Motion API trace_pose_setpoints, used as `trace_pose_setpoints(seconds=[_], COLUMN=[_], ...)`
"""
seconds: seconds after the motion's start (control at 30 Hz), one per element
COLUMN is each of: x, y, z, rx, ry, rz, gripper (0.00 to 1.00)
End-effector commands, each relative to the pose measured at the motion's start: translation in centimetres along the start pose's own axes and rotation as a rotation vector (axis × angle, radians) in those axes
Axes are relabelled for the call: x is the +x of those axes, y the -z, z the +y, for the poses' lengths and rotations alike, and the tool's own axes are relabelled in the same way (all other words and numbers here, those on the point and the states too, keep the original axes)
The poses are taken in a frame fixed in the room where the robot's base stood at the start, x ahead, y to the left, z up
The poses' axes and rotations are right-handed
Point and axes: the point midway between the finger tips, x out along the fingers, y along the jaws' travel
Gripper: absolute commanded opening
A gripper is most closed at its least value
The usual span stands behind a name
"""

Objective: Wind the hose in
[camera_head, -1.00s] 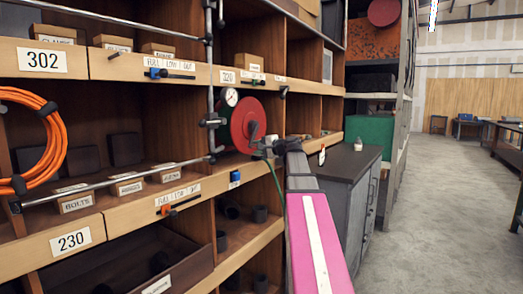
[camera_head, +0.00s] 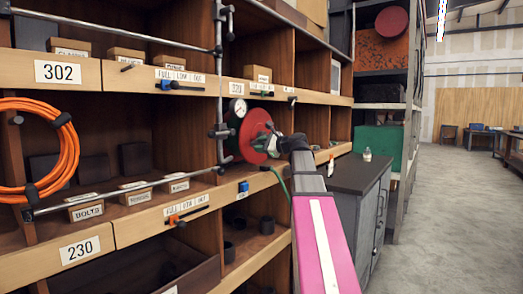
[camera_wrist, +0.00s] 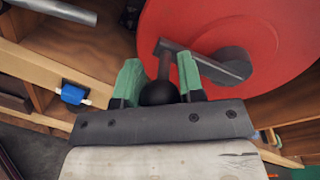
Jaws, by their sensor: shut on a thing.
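A red hose reel (camera_head: 255,133) is mounted at the shelf upright, and its red disc (camera_wrist: 225,30) fills the upper right of the wrist view. A grey crank arm (camera_wrist: 208,60) crosses the disc and ends in a dark round knob (camera_wrist: 159,92). My gripper (camera_wrist: 160,85), with green fingers, is shut on the crank handle. In the head view my gripper (camera_head: 277,145) covers part of the reel. A green hose (camera_head: 283,184) hangs below the reel, partly hidden behind my pink arm.
A pressure gauge (camera_head: 239,108) and a metal pipe (camera_head: 219,80) stand left of the reel. An orange hose coil (camera_head: 68,150) hangs at the far left. A blue valve (camera_head: 244,187) is below the reel. A dark cabinet (camera_head: 352,175) stands to the right, with open floor (camera_head: 440,210) beyond.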

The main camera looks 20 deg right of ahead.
Motion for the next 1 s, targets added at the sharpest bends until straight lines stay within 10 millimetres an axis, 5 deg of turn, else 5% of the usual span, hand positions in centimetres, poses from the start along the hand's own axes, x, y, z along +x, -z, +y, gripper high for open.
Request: trace_pose_setpoints(seconds=[0.67, 0.7, 0.73, 1.0], x=[-0.06, -0.06, -0.06, -0.08], y=[-0.47, -0.47, -0.47, -0.45], z=[-0.32, -0.32, -0.33, -0.34], rx=[0.059, 0.058, 0.058, 0.058], ry=[-0.001, -0.001, -0.001, 0.0], rz=[-0.007, -0.007, -0.007, -0.006], gripper=[0.0, 0.49, 0.58, 0.61])
